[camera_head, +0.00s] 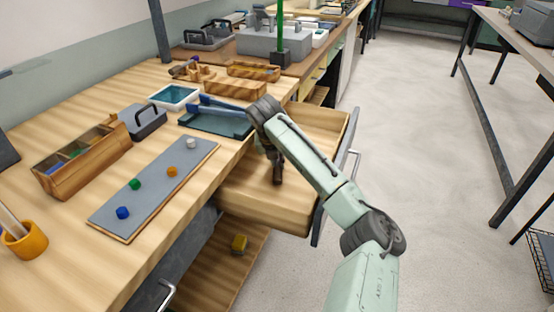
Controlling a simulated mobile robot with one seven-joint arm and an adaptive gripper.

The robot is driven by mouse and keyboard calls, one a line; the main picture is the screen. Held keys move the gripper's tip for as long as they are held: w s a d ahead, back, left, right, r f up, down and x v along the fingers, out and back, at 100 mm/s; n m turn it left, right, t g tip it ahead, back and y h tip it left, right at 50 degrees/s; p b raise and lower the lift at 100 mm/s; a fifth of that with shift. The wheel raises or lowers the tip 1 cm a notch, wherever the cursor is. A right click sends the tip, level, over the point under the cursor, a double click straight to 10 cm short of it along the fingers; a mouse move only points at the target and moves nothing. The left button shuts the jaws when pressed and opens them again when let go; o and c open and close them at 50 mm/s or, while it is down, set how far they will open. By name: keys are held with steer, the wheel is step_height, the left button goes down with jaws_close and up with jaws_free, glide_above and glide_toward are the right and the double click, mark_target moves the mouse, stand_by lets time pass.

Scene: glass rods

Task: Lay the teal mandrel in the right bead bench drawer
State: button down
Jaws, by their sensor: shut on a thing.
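The right bead bench drawer (246,203) is pulled out from the bench, its bare wooden floor showing. My gripper (277,181) points down over the middle of this drawer. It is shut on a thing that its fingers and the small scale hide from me. I cannot make out the teal mandrel anywhere in this view. How high the fingertips are above the drawer floor is hard to tell.
A grey board (152,188) carries several coloured beads. The drawer front (337,150) and its handle rise right of my gripper. A yellow block (239,243) sits on the shelf below.

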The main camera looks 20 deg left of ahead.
steer(key=shift+f, duration=0.2)
steer(key=c, duration=1.7)
jaws_free()
steer(key=shift+r, duration=0.1)
steer(key=b+v, duration=0.2)
steer(key=v, duration=1)
steer(key=shift+r, duration=0.1)
